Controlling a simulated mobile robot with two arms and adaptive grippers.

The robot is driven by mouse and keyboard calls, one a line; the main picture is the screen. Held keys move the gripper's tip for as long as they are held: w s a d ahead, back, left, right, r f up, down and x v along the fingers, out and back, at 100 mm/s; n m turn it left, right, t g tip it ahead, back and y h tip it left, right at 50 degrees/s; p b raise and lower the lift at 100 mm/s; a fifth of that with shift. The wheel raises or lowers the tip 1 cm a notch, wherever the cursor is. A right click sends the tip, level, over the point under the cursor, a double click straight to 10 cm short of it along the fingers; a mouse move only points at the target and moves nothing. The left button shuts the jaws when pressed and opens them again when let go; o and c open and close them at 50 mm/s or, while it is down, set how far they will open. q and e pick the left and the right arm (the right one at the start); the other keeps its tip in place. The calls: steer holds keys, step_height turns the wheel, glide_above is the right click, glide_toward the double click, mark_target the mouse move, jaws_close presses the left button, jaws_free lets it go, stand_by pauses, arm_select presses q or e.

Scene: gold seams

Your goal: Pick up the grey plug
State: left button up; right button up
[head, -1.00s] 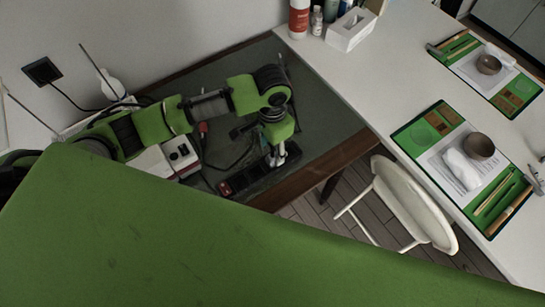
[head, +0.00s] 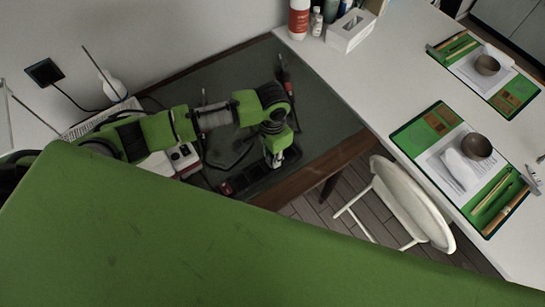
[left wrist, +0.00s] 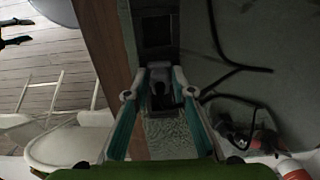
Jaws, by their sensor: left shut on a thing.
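The grey plug (left wrist: 160,88) shows in the left wrist view between the two fingertips of my left gripper (left wrist: 159,76). The gripper is shut on it. In the head view my left gripper (head: 274,158) points down at the right end of a black power strip (head: 238,181), and its fingers and arm hide the plug there. In the left wrist view the dark strip (left wrist: 157,30) lies just beyond the fingertips. I cannot tell whether the plug is still touching the strip. My right gripper is not in view.
The strip lies on a dark green mat (head: 325,115) near the wooden table edge (head: 325,165). Black cables (left wrist: 235,70) run beside it. A red-and-white station (head: 182,158) stands to the left. A white chair (head: 410,200) and white table with green trays (head: 448,155) are at right.

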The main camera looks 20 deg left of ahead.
arm_select(q)
steer(key=shift+w+r, duration=0.1)
steer(key=shift+r, duration=0.4)
step_height(320, 180, up, 2)
steer(key=shift+r, duration=0.2)
steer(key=s+d+r+p, duration=0.2)
steer(key=s+r, duration=0.4)
steer(key=r, duration=0.1)
steer(key=s+d+r+p, duration=0.2)
steer(key=s+r+p, duration=0.1)
steer(key=s+r, duration=0.4)
steer(key=shift+s+d+r, duration=0.2)
steer(key=shift+d+r, duration=0.1)
steer(key=shift+d, duration=0.05)
stand_by(0.4)
